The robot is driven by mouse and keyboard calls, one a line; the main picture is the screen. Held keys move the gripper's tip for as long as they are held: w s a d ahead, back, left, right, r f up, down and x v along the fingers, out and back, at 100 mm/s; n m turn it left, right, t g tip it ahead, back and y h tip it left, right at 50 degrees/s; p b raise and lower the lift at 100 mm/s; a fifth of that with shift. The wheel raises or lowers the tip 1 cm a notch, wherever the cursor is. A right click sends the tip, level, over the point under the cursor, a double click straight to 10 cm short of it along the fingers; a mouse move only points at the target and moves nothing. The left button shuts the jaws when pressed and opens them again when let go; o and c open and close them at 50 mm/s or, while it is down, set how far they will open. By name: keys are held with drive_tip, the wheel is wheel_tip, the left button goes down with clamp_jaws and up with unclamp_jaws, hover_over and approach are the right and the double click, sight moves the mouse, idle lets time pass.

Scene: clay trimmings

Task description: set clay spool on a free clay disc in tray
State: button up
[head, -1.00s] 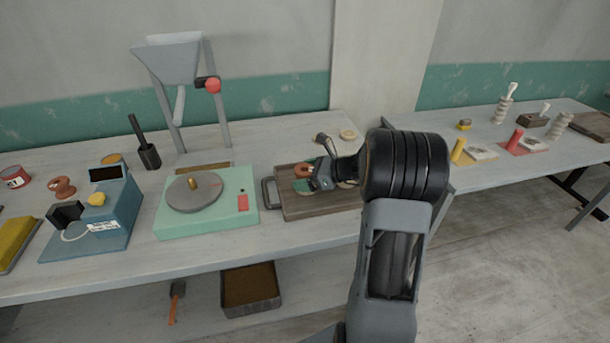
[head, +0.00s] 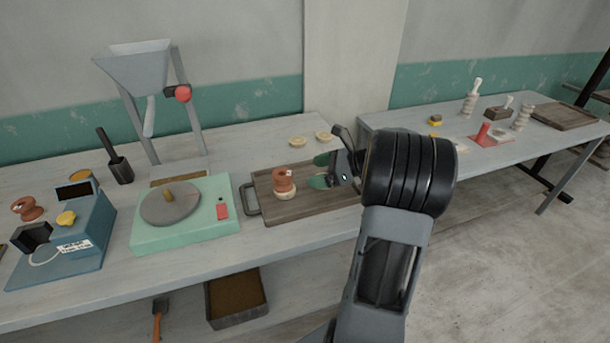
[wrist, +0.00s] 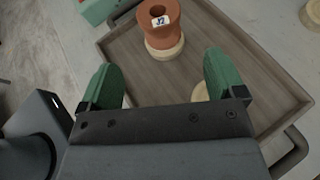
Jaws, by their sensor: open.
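A terracotta clay spool (head: 283,178) stands upright on a pale clay disc (head: 285,193) in the brown tray (head: 330,205). In the wrist view the spool (wrist: 158,30) has a "J2" label, and the disc (wrist: 165,49) shows under it. My gripper (head: 321,170) is open, its green fingers apart and empty, to the right of the spool. In the wrist view my gripper (wrist: 163,80) has the spool ahead of its fingertips, clear of both. Another pale disc (wrist: 202,92) lies in the tray, partly hidden by my right finger.
Two pale discs (head: 298,141) lie on the table behind the tray. A second table (head: 540,150) is at the right.

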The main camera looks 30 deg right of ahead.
drive_tip(key=s+a+f+n+g+h, duration=0.1)
drive_tip(key=s+a+n+h, duration=0.4)
drive_tip(key=n, duration=0.8)
drive_tip(key=s+a+f+n+g+h, duration=0.1)
drive_tip(key=s+a+n+g+h, duration=0.3)
drive_tip(key=s+a+n, duration=0.6)
drive_tip(key=a+n+h, duration=0.1)
drive_tip(key=a+n, duration=0.2)
drive_tip(key=shift+a+g, duration=0.25)
drive_tip(key=shift+g, duration=0.05)
drive_tip(key=shift+s, duration=0.1)
